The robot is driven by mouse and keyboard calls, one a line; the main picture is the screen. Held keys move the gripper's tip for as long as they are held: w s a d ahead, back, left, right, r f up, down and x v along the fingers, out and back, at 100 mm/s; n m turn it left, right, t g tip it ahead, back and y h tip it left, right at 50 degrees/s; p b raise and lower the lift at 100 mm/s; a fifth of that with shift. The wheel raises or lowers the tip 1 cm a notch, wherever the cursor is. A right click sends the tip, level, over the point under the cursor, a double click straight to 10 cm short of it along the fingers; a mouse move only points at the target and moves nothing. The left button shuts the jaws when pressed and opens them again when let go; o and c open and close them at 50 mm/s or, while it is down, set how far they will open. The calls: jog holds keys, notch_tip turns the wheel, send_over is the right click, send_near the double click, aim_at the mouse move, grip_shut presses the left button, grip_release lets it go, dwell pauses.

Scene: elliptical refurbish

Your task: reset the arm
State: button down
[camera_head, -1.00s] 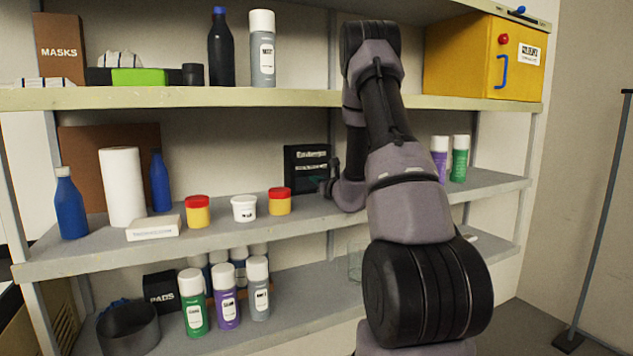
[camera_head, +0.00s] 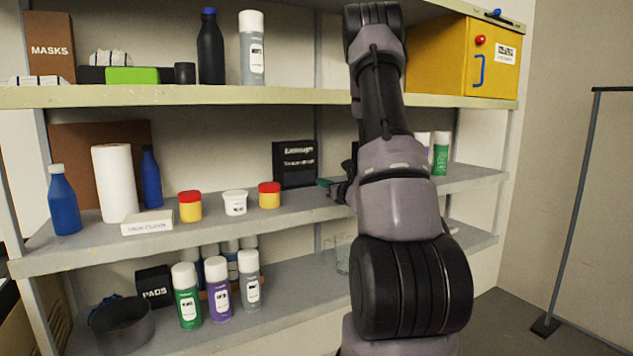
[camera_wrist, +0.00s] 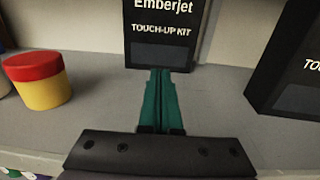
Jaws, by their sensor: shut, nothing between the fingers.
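My gripper (camera_wrist: 161,73) is shut with nothing between its teal fingers. It is over the middle shelf, its fingertips pointing toward a black Emberjet touch-up kit box (camera_wrist: 161,30). In the head view my gripper (camera_head: 328,183) is small and partly hidden by my arm, to the right of and below that box (camera_head: 294,163). My arm (camera_head: 390,200) rises in front of the shelf's right half and bends down to the middle shelf.
A second black box (camera_wrist: 295,65) stands to the right of my fingers. A red-lidded yellow tub (camera_wrist: 38,82) stands to the left. The upper shelf (camera_head: 250,96) crosses behind my arm. A yellow cabinet (camera_head: 450,60) and a green-labelled spray can (camera_head: 440,155) are to the right.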

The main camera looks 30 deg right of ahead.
jog(key=shift+s, duration=0.45)
jog(key=s+a+r+n+g+y, duration=0.3)
jog(key=a+r+n+y, duration=0.2)
jog(key=a, duration=0.4)
jog(key=s+a+r+n+g+y, duration=0.2)
jog(key=a+r+n+y, duration=0.35)
jog(key=a, duration=0.35)
jog(key=s+a+r+n+g, duration=0.1)
jog(key=s+a+n+g, duration=0.6)
jog(key=s+a+n, duration=0.4)
jog(key=s+d+r+n+h, duration=0.1)
jog(key=s+d+n+h, duration=0.3)
jog(key=s+h, duration=0.1)
jog(key=s+d+r+n+t+h, duration=0.1)
jog(key=s+d+r+n+h, duration=0.1)
jog(key=s, duration=0.6)
jog(key=d+n+h, duration=0.1)
jog(key=n+h, duration=0.1)
jog(key=n, duration=0.1)
jog(key=shift+s+d+r+h, duration=0.15)
jog(key=shift+d+r+h, duration=0.05)
jog(key=shift+d+h, duration=0.15)
